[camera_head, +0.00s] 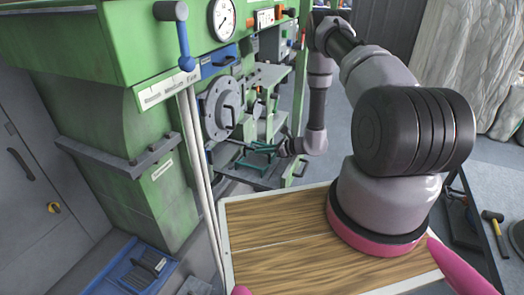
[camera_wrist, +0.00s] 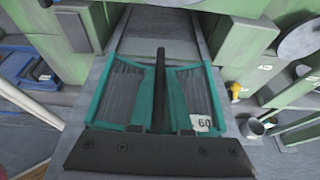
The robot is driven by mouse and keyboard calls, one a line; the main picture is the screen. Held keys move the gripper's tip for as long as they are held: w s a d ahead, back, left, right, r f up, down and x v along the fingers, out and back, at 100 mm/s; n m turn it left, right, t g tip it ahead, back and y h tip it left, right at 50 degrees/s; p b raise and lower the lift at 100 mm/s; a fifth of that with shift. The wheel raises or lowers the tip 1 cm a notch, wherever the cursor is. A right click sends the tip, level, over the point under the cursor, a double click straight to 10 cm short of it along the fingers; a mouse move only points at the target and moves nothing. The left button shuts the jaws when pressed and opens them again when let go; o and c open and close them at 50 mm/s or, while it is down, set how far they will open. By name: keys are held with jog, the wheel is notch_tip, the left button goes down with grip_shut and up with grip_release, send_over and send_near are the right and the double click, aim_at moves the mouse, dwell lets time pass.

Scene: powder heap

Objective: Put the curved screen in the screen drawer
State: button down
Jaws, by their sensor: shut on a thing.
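The curved screen shows in the wrist view as a teal frame with grey mesh (camera_wrist: 120,92) and a white "60" label. My gripper (camera_head: 285,148) is shut on it; in the wrist view a dark upright bar (camera_wrist: 160,85) crosses the screen's middle. In the head view the screen (camera_head: 258,148) looks small and teal, held in front of the green machine. A grey open channel (camera_wrist: 160,22), perhaps the screen drawer, lies beyond the screen. In the head view a grey tray-like part (camera_head: 243,174) is below it. I cannot tell whether the screen touches either.
The green machine (camera_head: 130,185) stands left, with a gauge (camera_head: 222,18) and a round flange (camera_head: 219,108). A blue tray (camera_head: 140,268) is at lower left. A wooden board (camera_head: 270,240) is in front. A hammer (camera_head: 493,222) lies at right. A yellow fitting (camera_wrist: 234,90) is right of the screen.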

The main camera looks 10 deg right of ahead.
jog(key=c, duration=0.9)
grip_release()
jog(key=shift+f, duration=0.1)
jog(key=shift+o, duration=0.2)
